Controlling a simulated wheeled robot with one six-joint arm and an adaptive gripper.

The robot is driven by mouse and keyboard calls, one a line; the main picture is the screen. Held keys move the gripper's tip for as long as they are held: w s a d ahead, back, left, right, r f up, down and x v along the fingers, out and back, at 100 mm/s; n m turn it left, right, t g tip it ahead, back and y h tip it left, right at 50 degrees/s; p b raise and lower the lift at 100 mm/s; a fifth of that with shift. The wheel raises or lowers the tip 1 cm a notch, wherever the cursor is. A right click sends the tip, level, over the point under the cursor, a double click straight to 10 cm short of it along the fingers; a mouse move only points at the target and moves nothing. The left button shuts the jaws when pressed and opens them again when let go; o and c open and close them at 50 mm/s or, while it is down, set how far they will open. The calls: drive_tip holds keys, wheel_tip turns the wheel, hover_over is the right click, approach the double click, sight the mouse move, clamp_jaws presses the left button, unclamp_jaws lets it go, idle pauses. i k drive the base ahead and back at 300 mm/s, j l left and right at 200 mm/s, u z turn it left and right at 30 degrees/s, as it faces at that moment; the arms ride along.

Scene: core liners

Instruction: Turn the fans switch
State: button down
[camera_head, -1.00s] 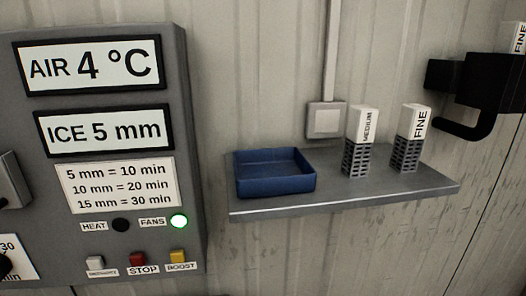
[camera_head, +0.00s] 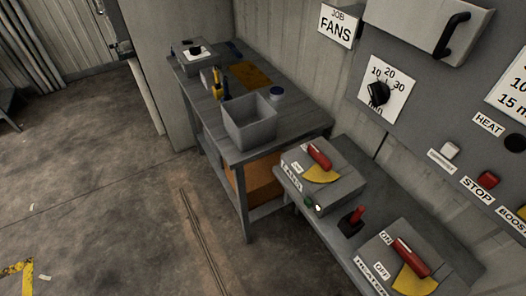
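Two grey switch boxes stand on a low shelf under the control panel. The left box (camera_head: 345,183) has a red handle (camera_head: 320,156) over a yellow sector, and its front label is too tilted and small to read surely. The right box (camera_head: 432,262) has a red handle (camera_head: 411,256), ON and OFF marks and a label that seems to read HEATER. A sign reading JOB FANS (camera_head: 337,27) hangs on the wall. My gripper is not in view.
A small red lever on a black base (camera_head: 351,222) stands between the boxes. The panel has a dial (camera_head: 378,93) and a STOP button (camera_head: 488,179). A workbench (camera_head: 300,116) with a grey bin (camera_head: 250,122) stands behind. The floor at left is mostly clear.

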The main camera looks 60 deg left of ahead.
sight(321, 172)
drive_tip(key=u, duration=1.1)
drive_tip(key=k+l, duration=0.1)
drive_tip(key=l, duration=0.85)
drive_tip(key=k+u, duration=0.05)
